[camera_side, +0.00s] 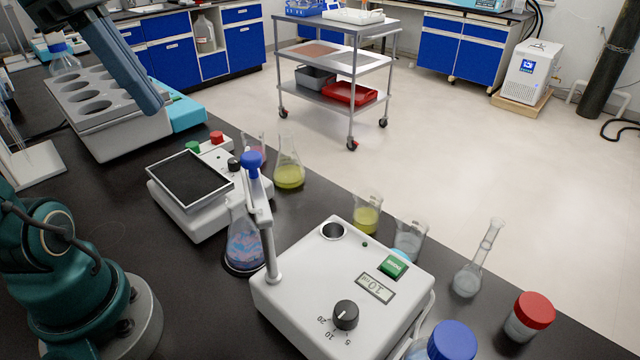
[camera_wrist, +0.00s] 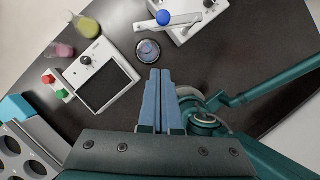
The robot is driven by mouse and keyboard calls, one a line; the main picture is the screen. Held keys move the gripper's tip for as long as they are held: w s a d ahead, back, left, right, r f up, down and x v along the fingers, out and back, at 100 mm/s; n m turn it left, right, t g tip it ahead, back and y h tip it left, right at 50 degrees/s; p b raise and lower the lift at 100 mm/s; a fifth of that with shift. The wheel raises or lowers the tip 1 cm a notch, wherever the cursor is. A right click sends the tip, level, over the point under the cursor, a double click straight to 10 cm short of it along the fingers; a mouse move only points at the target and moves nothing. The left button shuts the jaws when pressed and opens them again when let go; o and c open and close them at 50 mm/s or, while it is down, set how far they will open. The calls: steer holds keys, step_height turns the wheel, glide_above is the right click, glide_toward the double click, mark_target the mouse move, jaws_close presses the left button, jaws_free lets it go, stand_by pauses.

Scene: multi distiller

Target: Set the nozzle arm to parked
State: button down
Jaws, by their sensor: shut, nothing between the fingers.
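The dispenser (camera_side: 345,290) is a white box with a black knob, a small display and a green button. Its nozzle arm (camera_side: 267,235) is a pale post at the near left corner with an arm topped by a blue cap (camera_side: 252,160). The nozzle arm also shows at the top of the wrist view (camera_wrist: 183,31). From the side, the arm overlaps a flask of blue-pink liquid (camera_side: 243,250); I cannot tell whether the nozzle is right over its mouth. My gripper (camera_side: 152,107) is shut and empty, high at upper left, well apart from the nozzle arm. Its blue fingers (camera_wrist: 160,72) point towards the flask in the wrist view.
A white stirrer with a dark plate (camera_side: 190,178) stands left of the flask. A grey block with round holes (camera_side: 95,95) is behind it. Beakers and flasks of yellow liquid (camera_side: 289,175) line the bench's far edge. Bare bench lies left of the flask.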

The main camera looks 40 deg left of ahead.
mark_target(244, 154)
steer(key=w+d+f, duration=0.4)
steer(key=f, duration=0.2)
steer(key=shift+w+d+f, duration=0.35)
steer(key=shift+w+f, duration=0.05)
steer(key=shift+w+d+m, duration=0.1)
steer(key=shift+w+m, duration=0.4)
steer(key=shift+m, duration=0.2)
stand_by(0.5)
steer(key=shift+w+d+m+g+h, duration=0.15)
steer(key=shift+w+m+g+h, duration=0.3)
steer(key=shift+m, duration=0.25)
steer(key=w+d+m+g, duration=0.3)
steer(key=w+d+m, duration=0.1)
steer(key=m, duration=0.4)
steer(key=shift+w+d, duration=0.3)
steer(key=shift+w, duration=0.25)
steer(key=shift+h, duration=0.25)
steer(key=shift+r, duration=0.1)
